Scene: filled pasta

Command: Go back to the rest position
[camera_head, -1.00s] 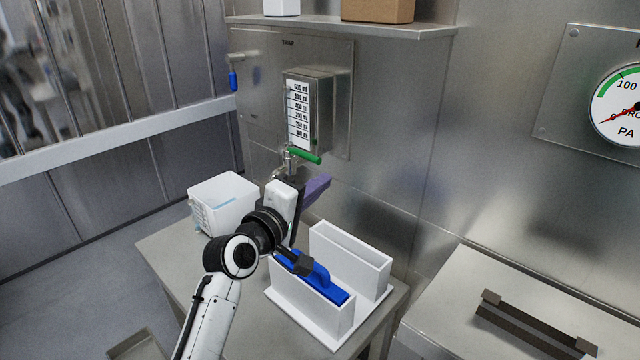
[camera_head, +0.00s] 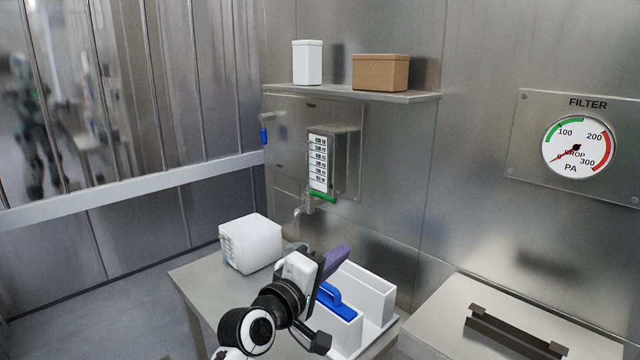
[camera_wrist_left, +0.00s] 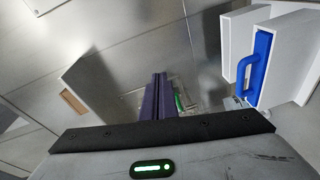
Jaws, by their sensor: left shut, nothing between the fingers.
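My left gripper (camera_head: 338,260) is in the lower middle of the head view, its purple fingers pointing up and to the right. It is shut and empty. In the left wrist view its two purple fingers (camera_wrist_left: 160,98) lie side by side. The gripper is in front of the white two-slot holder (camera_head: 377,292) and covers part of it. A blue-handled tool (camera_head: 335,298) sits in the holder's near slot. In the left wrist view the blue handle (camera_wrist_left: 253,65) is to the right of the fingers, apart from them. My right gripper is not in view.
The holder and a white box (camera_head: 252,243) stand on a metal table (camera_head: 205,283). A wall dispenser with a green-handled tap (camera_head: 322,197) is behind the gripper. Above, a shelf (camera_head: 350,98) holds a white container and a brown box. A metal lid with a dark handle (camera_head: 515,333) is at right.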

